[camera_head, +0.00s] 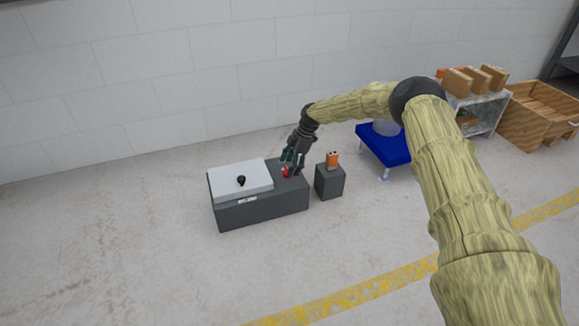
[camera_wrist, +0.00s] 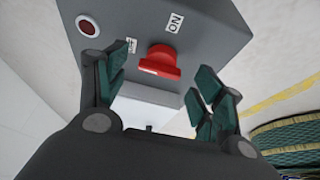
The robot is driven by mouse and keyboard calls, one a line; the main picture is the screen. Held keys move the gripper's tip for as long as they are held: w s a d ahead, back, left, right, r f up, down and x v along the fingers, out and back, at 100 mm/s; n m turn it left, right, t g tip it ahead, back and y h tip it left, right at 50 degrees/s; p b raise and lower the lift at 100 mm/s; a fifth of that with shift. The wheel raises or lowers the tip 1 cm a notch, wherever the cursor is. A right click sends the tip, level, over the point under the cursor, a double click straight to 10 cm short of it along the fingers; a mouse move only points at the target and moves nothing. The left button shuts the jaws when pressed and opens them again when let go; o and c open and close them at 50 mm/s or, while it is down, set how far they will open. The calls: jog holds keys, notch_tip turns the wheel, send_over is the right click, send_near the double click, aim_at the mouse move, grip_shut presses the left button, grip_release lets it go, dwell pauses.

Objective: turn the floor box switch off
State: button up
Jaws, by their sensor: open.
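The floor box (camera_head: 262,211) is a low dark grey box with a light grey lid (camera_head: 240,179) and a black knob, standing on the concrete floor. Its red switch (camera_head: 286,172) is on the right part of the top, partly hidden by my gripper in the head view. In the wrist view the red switch (camera_wrist: 160,62) shows clearly, with an "ON" label beside it and another, hard-to-read label to its left. My gripper (camera_wrist: 165,92) is open, its green-padded fingers on either side of the switch with gaps visible. It also shows above the box in the head view (camera_head: 292,162).
A round red lamp or button (camera_wrist: 88,27) sits on the box. A small dark block (camera_head: 329,182) with an orange item (camera_head: 333,159) stands close on the right. A blue stool (camera_head: 384,146), metal shelf and wooden crate (camera_head: 541,115) are farther right. Floor in front is clear.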

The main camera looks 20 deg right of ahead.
jog(key=v, duration=1.1)
jog(key=shift+r, duration=0.1)
